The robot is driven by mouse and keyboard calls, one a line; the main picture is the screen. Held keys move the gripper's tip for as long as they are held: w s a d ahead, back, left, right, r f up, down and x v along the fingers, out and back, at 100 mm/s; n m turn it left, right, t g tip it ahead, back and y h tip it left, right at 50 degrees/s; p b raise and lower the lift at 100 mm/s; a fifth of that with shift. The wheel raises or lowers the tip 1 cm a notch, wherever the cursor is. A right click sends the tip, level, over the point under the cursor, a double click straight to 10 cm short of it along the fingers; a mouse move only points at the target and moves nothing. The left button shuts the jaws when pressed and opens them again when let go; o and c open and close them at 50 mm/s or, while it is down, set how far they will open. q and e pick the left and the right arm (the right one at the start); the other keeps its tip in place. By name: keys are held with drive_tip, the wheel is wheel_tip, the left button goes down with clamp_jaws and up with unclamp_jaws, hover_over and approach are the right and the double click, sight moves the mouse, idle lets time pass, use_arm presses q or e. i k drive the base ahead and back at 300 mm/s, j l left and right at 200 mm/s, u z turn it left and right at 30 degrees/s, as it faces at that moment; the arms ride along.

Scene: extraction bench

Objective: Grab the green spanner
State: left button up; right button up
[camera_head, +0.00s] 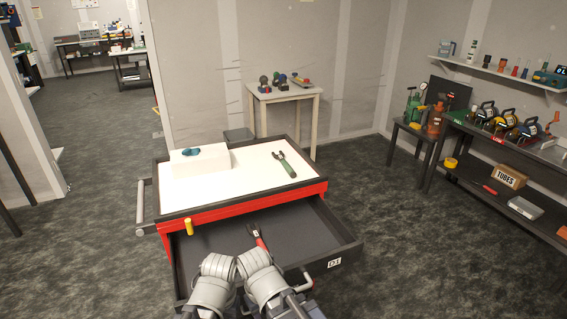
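The green spanner (285,165) lies on the white top of the red and black cart (177,225), right of the middle. Its green handle points toward the front right and its dark jaw end points toward the back left. It lies apart from everything else on the top. Grey links of my two arms show at the bottom centre, close together in front of the open drawer. I cannot make out either gripper's fingers. Neither arm is at the green spanner.
The drawer (343,250), labelled D1, is pulled open. It holds a yellow cylinder (189,227) and a red-handled tool (257,237) near my arms. A white block (215,163) with a teal object (190,153) on or behind it stands on the cart's left. Tables stand beyond.

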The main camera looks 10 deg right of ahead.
sight(287, 167)
drive_tip(key=l+u, duration=0.25)
drive_tip(key=l, duration=0.55)
drive_tip(key=l+u, duration=0.25)
drive_tip(key=l, duration=0.6)
drive_tip(key=k+l+u, duration=0.1)
drive_tip(key=l+u, duration=0.2)
drive_tip(key=l, duration=0.5)
drive_tip(key=l+u, duration=0.3)
drive_tip(key=l, duration=0.35)
drive_tip(key=k+l+u, duration=0.1)
drive_tip(key=l+u, duration=0.25)
drive_tip(key=l, duration=0.3)
drive_tip(key=l+z, duration=0.1)
drive_tip(key=l, duration=0.3)
drive_tip(key=i+l+z, duration=0.1)
drive_tip(key=l, duration=0.25)
drive_tip(key=i+l+z, duration=0.1)
drive_tip(key=l, duration=0.3)
